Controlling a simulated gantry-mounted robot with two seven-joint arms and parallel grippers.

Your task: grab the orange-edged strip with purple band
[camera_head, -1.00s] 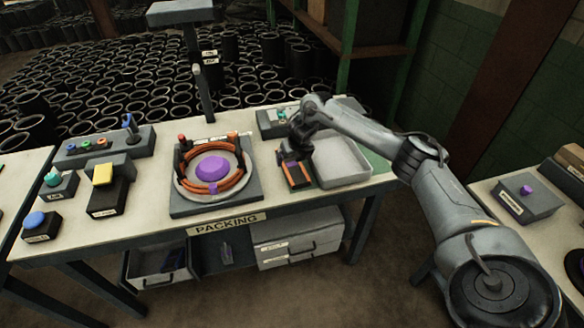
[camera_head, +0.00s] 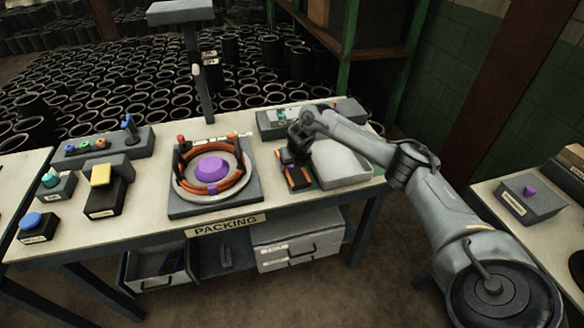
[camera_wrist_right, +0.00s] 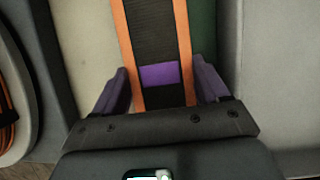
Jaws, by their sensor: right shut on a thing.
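The orange-edged strip with purple band (camera_wrist_right: 151,32) is dark in the middle, with an orange line along each side. Its purple band (camera_wrist_right: 159,76) lies across it between my right gripper's purple fingers in the right wrist view. In the head view the strip (camera_head: 299,178) shows at the left side of the pale tray, partly covered by the gripper. My right gripper (camera_wrist_right: 161,82) is shut on the strip, with one finger at each long edge. It also shows from above in the head view (camera_head: 294,161). My left gripper is not in view.
The pale tray (camera_head: 346,160) is close to the right of the gripper. A round fixture with orange rings and a purple dome (camera_head: 211,169) stands to the left. A grey box with coloured knobs (camera_head: 322,116) is behind. Small labelled blocks occupy the table's left part.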

